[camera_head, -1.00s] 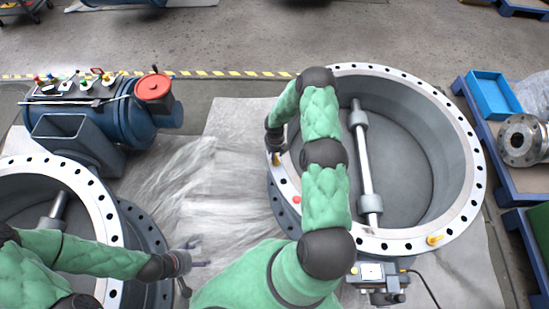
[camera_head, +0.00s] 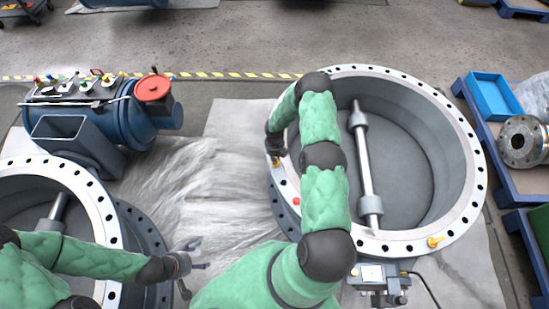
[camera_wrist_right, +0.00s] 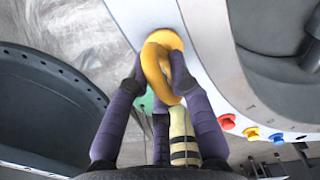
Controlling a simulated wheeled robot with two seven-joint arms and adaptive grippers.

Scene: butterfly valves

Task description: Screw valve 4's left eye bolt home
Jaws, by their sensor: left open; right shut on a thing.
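The large round valve with a pale flange (camera_head: 471,190) lies open side up at the right of the head view. On the left of its rim is a yellow eye bolt (camera_head: 276,161), mostly covered by my right arm. In the right wrist view the eye bolt's ring (camera_wrist_right: 160,50) stands on the flange, and my right gripper (camera_wrist_right: 160,85) is shut on it with purple fingers on both sides. The bolt's shank is hidden. A second yellow eye bolt (camera_head: 435,242) sits at the rim's lower right. My left gripper (camera_head: 198,256) is open and empty, low between the two valves.
A second valve (camera_head: 90,190) stands at lower left. A blue actuator (camera_head: 135,115) lies at upper left. A pallet with a blue bin (camera_head: 493,97) stands at right.

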